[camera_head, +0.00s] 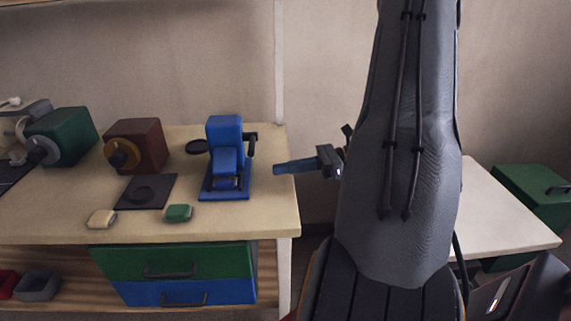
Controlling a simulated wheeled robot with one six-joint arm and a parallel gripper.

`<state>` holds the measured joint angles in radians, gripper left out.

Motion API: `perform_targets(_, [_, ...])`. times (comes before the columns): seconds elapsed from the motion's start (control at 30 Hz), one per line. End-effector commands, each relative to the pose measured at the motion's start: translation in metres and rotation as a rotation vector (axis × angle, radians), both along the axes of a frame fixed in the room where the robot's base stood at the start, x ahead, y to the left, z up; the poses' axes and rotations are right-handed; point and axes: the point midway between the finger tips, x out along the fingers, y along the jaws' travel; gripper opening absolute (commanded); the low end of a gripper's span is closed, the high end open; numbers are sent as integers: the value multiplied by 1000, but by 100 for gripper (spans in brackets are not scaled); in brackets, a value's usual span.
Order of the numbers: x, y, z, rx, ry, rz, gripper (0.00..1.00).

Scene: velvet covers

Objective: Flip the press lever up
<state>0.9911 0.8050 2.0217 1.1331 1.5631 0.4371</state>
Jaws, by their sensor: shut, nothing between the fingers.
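The blue press (225,135) stands on the wooden table, towards its right end. A black lever (252,146) sits on the press's upper right side; its thicker dark part hangs downward beside the blue body. My gripper (279,168) is to the right of the press, just past the table's right edge, with its blue-grey fingers pointing left. The fingers are shut and empty. They are a short gap away from the lever and look slightly lower than it in the picture. How far apart they are in depth I cannot tell.
A black mat (160,201), a beige block (102,219) and a green block (179,213) lie left and in front of the press. A dark red machine (148,139) and a green machine (70,132) stand further left. My arm covers the right-middle of the view.

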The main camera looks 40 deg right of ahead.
Motion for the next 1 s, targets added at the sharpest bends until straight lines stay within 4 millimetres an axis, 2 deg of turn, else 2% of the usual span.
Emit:
perform_targets(0.1, [12, 23, -2, 3, 1, 6, 0])
perform_targets(0.37, [39, 64, -9, 2, 2, 5, 0])
perform_targets(0.43, [39, 58, 5, -3, -3, 1, 0])
perform_targets(0.6, [39, 53, 23, -1, -2, 1, 0])
perform_targets(1.0, [39, 51, 29, 0, 0, 2, 0])
